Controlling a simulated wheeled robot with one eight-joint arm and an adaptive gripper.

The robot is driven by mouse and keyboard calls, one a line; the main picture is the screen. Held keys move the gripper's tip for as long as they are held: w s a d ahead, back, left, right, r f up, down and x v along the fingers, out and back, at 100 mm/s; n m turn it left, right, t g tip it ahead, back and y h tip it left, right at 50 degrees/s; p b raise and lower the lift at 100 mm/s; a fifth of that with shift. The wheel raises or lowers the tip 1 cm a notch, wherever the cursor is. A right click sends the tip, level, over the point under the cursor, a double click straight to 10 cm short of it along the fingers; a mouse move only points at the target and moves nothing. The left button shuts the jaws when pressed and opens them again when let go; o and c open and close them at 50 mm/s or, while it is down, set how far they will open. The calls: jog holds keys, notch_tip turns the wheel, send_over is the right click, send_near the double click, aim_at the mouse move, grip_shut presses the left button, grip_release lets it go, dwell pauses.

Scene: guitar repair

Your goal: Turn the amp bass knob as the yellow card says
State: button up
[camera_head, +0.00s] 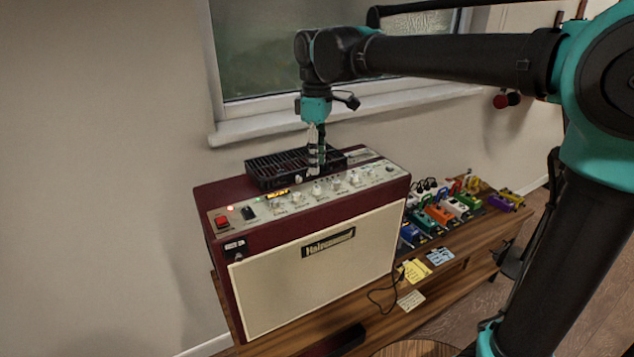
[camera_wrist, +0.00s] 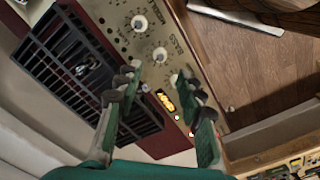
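A dark red amp (camera_head: 225,268) with a cream front stands on a wooden bench. Its top panel (camera_head: 238,212) carries several pale knobs. In the wrist view, a knob (camera_wrist: 160,54) beside lettering that seems to read BASS lies just beyond my fingertips; another knob (camera_wrist: 174,79) is close to the right finger. My gripper (camera_head: 317,164) points down over the panel, and in the wrist view (camera_wrist: 157,78) its fingers are apart with nothing held. Contact with a knob cannot be told. The yellow card (camera_head: 415,271) lies right of the amp; its writing is too small to read.
A black vented unit (camera_head: 268,174) sits at the back of the amp top, close to my gripper. A red switch (camera_head: 222,221) and an orange display (camera_head: 278,193) are on the panel. Coloured pedals (camera_head: 438,213), a blue card (camera_head: 440,256) and a pale card (camera_head: 411,300) lie on the bench.

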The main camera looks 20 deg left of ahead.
aim_at(317, 187)
notch_tip(317, 187, down, 7)
jog(key=shift+r, duration=0.1)
jog(key=shift+c, duration=0.5)
grip_shut()
